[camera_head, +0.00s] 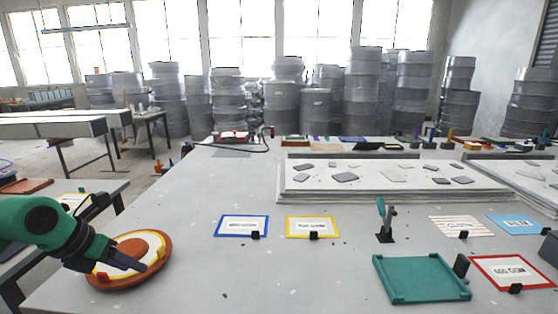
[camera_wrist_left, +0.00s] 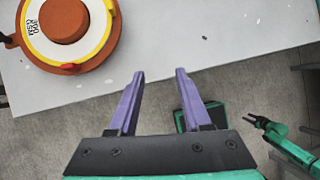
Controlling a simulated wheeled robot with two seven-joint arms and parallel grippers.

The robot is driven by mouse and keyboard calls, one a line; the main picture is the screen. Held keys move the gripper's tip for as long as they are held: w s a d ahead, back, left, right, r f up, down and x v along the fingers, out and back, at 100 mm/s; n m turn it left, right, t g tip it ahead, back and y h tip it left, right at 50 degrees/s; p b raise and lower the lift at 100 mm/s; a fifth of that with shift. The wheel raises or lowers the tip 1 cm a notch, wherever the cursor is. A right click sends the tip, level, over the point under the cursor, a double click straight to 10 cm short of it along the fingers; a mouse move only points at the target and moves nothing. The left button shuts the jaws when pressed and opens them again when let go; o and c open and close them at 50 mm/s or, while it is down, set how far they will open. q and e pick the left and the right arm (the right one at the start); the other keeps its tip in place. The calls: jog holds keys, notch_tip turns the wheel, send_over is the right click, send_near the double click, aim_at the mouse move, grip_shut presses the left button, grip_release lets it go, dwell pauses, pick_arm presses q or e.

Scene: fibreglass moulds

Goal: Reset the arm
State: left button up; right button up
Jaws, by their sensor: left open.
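My left gripper (camera_head: 118,258) is low at the left of the head view, in front of a round orange-brown mould (camera_head: 158,268) with a yellow and white ring, and hides part of it. In the left wrist view the two purple fingers of my left gripper (camera_wrist_left: 160,74) stand apart with nothing between them. The round mould (camera_wrist_left: 66,20) lies beyond them at the upper left, apart from the fingers. A green arm with a black gripper (camera_wrist_left: 258,120) shows small at the right of the wrist view, seemingly my right one; its jaw opening is unclear.
A green tray (camera_head: 421,300) lies at the front right near a red-framed card (camera_head: 480,262). A blue-framed card (camera_head: 219,231) and a yellow-framed card (camera_head: 290,232) lie mid-table. A white slab (camera_head: 300,190) with grey pieces lies behind. The table between mould and cards is clear.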

pick_arm(q)
jog(key=w+d+r+n+t+h, duration=0.25)
jog(key=d+h, duration=0.25)
jog(key=d, duration=0.4)
jog(key=w+d+r+n+t+h, duration=0.1)
jog(key=d+r+t+h, duration=0.35)
jog(key=d, duration=0.55)
jog(key=w+a+n+t+y, duration=0.2)
jog(key=a+n+t+y, duration=0.45)
jog(key=n, duration=0.75)
jog(key=s+a+f+n+g+y, duration=0.2)
jog(key=a+f+n+y, duration=0.15)
jog(key=f+n, duration=0.25)
jog(key=s+a+f+n+g+y, duration=0.2)
jog(key=a+f+n+y, duration=0.15)
jog(key=f+n, duration=0.25)
jog(key=s+d+f+n+g+h, duration=0.1)
jog(key=s+d+f+n+g, duration=0.2)
jog(key=s+f+g, duration=0.5)
jog(key=s+d+f+n+g+h, duration=0.1)
jog(key=s+d+f+n+g, duration=0.25)
jog(key=s+f, duration=0.85)
notch_tip(320, 180, down, 24)
jog(key=s+a+m+g, duration=0.1)
jog(key=s+g, duration=0.1)
jog(key=s+a+f, duration=0.3)
jog(key=s+f, duration=1)
jog(key=s, duration=0.3)
jog(key=shift+g, duration=0.4)
